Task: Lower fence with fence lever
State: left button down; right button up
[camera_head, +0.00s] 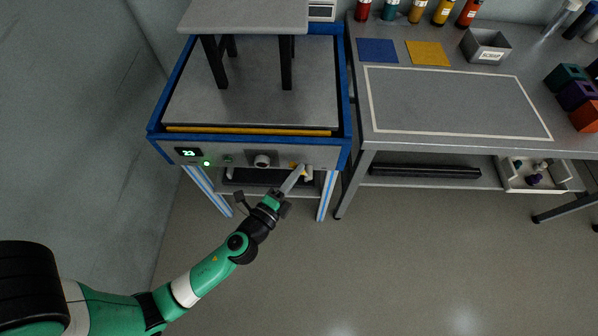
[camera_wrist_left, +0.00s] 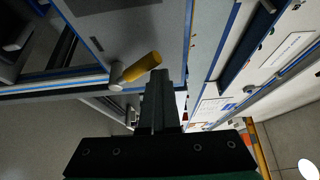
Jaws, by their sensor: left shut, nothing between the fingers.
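The fence lever shows in the left wrist view as a yellow handle (camera_wrist_left: 142,67) on a pale round hub. In the head view a small yellow part of the lever (camera_head: 297,165) shows at the right of the machine's grey front panel. My left gripper (camera_head: 299,173) is shut and empty, its fingertips close to the lever. In the left wrist view the shut fingers (camera_wrist_left: 159,76) end just beside the handle's free end; I cannot tell if they touch. A yellow bar (camera_head: 250,131), likely the fence, runs along the front of the machine's top. My right gripper is out of view.
The blue-framed machine (camera_head: 343,90) carries a grey chair or stool (camera_head: 245,17). Its front panel has a display (camera_head: 188,152), a lit green button (camera_head: 207,163) and a round knob (camera_head: 262,161). A workbench (camera_head: 455,150) stands close on the right. The floor in front is clear.

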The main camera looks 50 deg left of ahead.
pick_arm(q)
jog(key=shift+a, duration=0.1)
dwell(0.4)
notch_tip(320, 180, up, 4)
jog(key=w+d+f+p, duration=0.1)
jog(key=d+p, duration=0.2)
jog(key=s+d+f+b, duration=0.3)
jog(key=s+d, duration=0.1)
jog(key=s, duration=0.3)
jog(key=shift+s+f, duration=0.3)
jog(key=shift+f, duration=0.1)
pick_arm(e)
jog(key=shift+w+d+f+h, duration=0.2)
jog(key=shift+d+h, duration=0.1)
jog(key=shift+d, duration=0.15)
pick_arm(q)
jog(key=shift+r, duration=0.1)
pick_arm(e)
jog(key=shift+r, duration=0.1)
